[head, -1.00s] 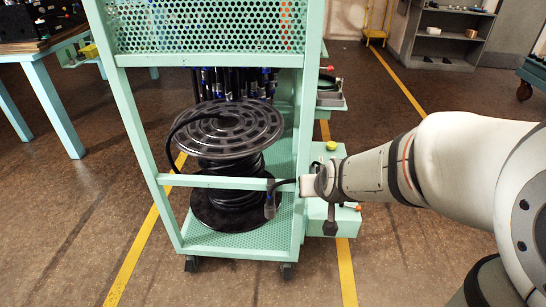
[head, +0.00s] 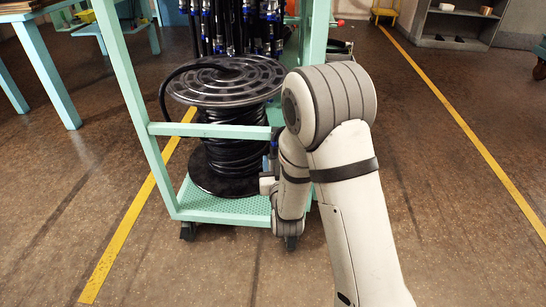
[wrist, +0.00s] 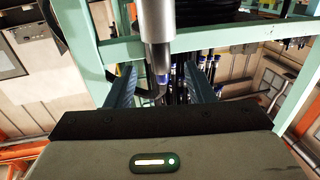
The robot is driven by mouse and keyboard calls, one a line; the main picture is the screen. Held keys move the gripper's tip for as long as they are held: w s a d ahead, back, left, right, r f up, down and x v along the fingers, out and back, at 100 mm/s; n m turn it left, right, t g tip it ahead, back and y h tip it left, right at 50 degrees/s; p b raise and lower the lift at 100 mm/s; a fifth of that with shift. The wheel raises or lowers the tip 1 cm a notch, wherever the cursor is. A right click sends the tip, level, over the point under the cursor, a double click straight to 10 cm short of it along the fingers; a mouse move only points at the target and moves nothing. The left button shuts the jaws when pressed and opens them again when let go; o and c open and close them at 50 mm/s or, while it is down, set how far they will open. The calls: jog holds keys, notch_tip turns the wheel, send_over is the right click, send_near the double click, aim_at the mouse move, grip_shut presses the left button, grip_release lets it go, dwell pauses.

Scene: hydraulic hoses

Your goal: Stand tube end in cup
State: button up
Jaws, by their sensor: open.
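The fingers are apart, with gaps visible on both sides of the tube end. In the head view my gripper (head: 266,184) is at the cart's front right corner, mostly hidden by my arm. The black hose (head: 235,155) is wound on a reel (head: 228,80) on the cart's lower shelf. I cannot make out a cup in either view.
The mint-green cart (head: 140,100) has a front crossbar (head: 210,130) close to my gripper. Several hoses with blue fittings (head: 240,30) hang behind the reel. A mint table (head: 40,70) stands at the left.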

aim_at(275, 153)
jog(key=w, duration=0.4)
jog(key=w+a+b, duration=0.1)
jog(key=w, duration=0.1)
jog(key=shift+c, duration=0.4)
grip_shut()
